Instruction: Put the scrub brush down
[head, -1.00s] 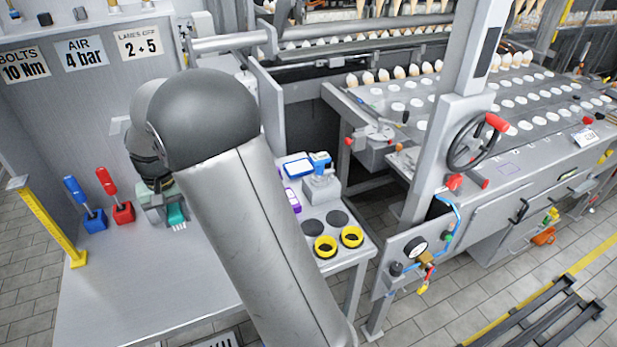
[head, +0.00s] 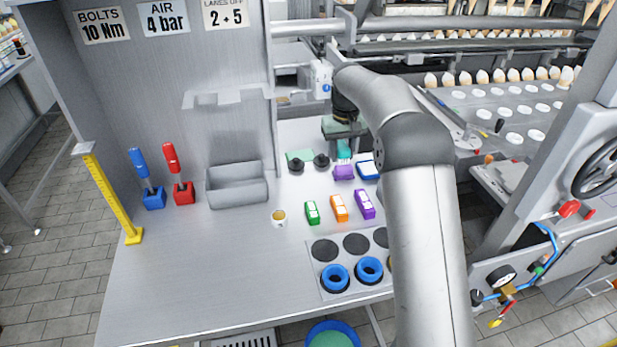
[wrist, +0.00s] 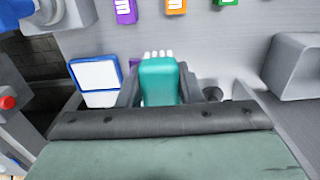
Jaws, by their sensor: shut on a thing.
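The scrub brush has a teal body with white bristles. My gripper (head: 343,133) is shut on it at the back right of the workbench (head: 200,265). In the head view the scrub brush (head: 344,149) hangs below my gripper, just behind a purple block. In the wrist view the scrub brush (wrist: 160,82) sits between the two dark fingers, bristles pointing away from the palm. I cannot tell whether it touches the bench.
Near the brush are a blue-and-white device (head: 369,170), a purple block (head: 344,172) and black knobs (head: 321,161). Green, orange and purple blocks stand in front. A grey bin (head: 238,203) and red (head: 183,192) and blue tool stands are left. The front-left bench is clear.

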